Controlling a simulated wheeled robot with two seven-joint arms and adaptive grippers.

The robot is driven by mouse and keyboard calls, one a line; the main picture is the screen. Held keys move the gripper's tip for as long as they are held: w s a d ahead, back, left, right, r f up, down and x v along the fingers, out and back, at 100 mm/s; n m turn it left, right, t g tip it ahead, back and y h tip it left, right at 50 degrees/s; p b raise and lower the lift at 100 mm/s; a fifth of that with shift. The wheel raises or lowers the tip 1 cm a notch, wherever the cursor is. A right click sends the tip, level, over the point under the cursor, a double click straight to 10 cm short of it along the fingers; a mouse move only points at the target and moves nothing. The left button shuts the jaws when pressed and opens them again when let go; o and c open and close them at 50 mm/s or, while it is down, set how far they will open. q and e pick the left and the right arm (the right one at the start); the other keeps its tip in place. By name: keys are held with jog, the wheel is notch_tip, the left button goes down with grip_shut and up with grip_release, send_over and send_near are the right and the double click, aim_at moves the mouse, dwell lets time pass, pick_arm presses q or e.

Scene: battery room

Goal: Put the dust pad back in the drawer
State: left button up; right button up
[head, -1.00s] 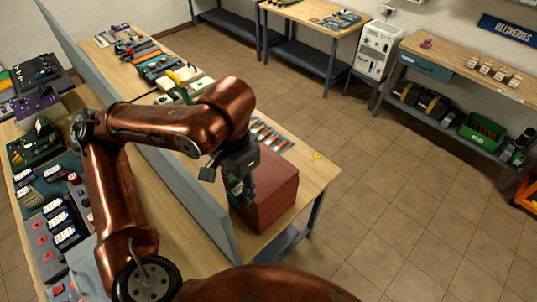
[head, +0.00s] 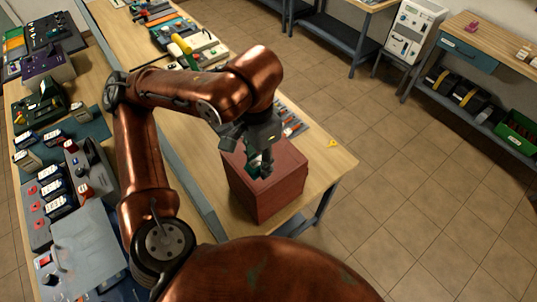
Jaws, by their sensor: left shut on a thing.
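My left gripper (head: 262,166) points down over the top of a dark red box (head: 268,196) on the near wooden bench. It is shut on a small pale greenish thing, mostly hidden by the fingers; I cannot tell for sure that it is the dust pad. I cannot tell whether the fingertips touch the box. A small pink thing (head: 472,27) lies on that bench. My right gripper is not in view.
A grey divider (head: 189,178) runs along the near bench, left of the box. Small coloured tools (head: 290,120) and a yellow item (head: 333,143) lie beyond the box. Devices crowd the left side. Tiled floor (head: 400,160) is open between the benches.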

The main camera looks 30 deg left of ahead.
pick_arm(q)
jog(key=shift+w+f+p, duration=0.1)
jog(key=shift+w+p, duration=0.15)
jog(key=shift+p, duration=0.1)
jog(key=w+f+p, duration=0.2)
jog(key=w+p, duration=0.4)
jog(key=p, duration=0.5)
send_over(279, 156)
jog(key=s, duration=0.2)
jog(key=f, duration=0.6)
jog(key=shift+w, duration=0.25)
jog(key=shift+w+f, duration=0.55)
jog(key=shift+f, duration=0.2)
jog(key=f, duration=0.3)
jog(key=shift+w+a+f, duration=0.1)
jog(key=shift+w+f, duration=0.1)
jog(key=shift+w, duration=0.05)
jog(key=o, duration=1.2)
jog(key=shift+f, duration=0.1)
